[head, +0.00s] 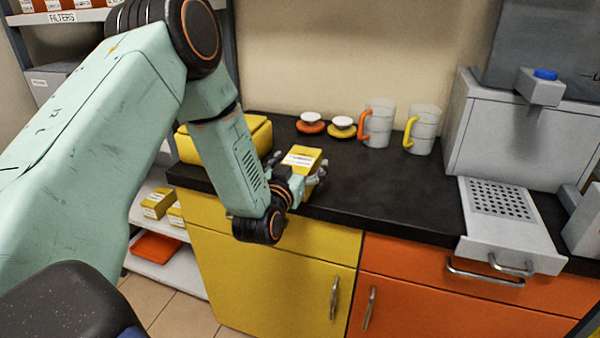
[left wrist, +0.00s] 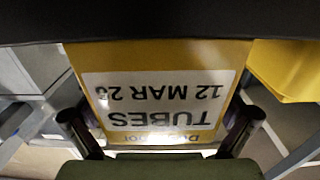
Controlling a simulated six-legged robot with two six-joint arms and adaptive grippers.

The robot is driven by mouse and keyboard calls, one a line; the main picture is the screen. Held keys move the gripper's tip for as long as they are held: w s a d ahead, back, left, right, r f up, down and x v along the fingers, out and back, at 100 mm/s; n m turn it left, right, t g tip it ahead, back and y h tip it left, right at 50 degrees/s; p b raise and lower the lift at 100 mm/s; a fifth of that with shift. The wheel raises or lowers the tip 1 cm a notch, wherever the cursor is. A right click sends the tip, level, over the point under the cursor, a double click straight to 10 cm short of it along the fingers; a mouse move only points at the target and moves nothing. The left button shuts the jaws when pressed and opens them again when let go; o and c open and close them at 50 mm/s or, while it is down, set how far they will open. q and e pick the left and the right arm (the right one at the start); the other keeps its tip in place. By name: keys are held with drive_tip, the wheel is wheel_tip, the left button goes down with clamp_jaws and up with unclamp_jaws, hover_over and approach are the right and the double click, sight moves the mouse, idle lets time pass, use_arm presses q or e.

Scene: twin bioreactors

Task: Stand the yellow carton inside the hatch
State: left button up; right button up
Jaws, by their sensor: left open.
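A yellow carton (head: 306,155) with a white label is near the front left of the black counter. My left gripper (head: 298,176) is at the carton and partly hides its lower part. In the left wrist view the carton (left wrist: 165,65) fills the middle, and its label reads "TUBES 12 MAR 25" upside down. The open fingers (left wrist: 160,128) are on either side of it; whether they touch it I cannot tell. Whether its base rests on the counter is hidden. I cannot make out a hatch in either view. My right gripper is not in view.
A yellow bin (head: 250,131) stands left of the carton. Two mugs (head: 377,128) and two small lidded items (head: 311,123) are at the back. A grey machine (head: 520,130) with a pulled-out perforated tray (head: 500,200) stands right. The counter's middle (head: 390,195) is clear.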

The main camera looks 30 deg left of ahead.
sight(300, 159)
use_arm(q)
drive_tip(key=c, duration=1.4)
wheel_tip(300, 159, up, 9)
drive_tip(key=p, duration=0.2)
drive_tip(key=shift+p, duration=0.4)
drive_tip(key=shift+r, duration=0.65)
